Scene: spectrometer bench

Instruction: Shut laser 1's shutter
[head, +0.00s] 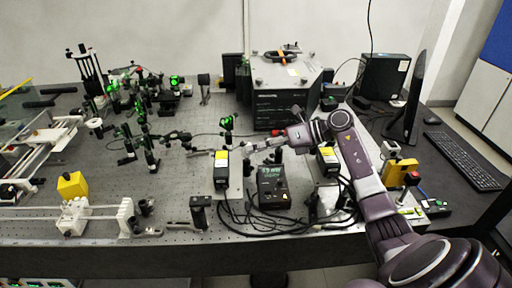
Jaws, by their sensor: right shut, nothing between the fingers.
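My right gripper (252,148) reaches in from the right and is shut and empty. Its fingertips point left, just above and to the right of a black laser box with a yellow label (221,171). I cannot tell whether they touch it. A second similar box (327,161) stands to the right, below my right forearm. I cannot read which of them is laser 1. No shutter lever can be made out; the fingers may hide it. A black controller with a small display (273,187) stands between the two boxes. My left gripper is not in view.
A large dark instrument (283,98) stands behind my gripper. Green-lit optics (140,110) fill the left of the bench. Black cables (262,222) loop at the front. A monitor (416,100) and keyboard (462,160) are at right. Some perforated bench top (185,165) is bare left of the gripper.

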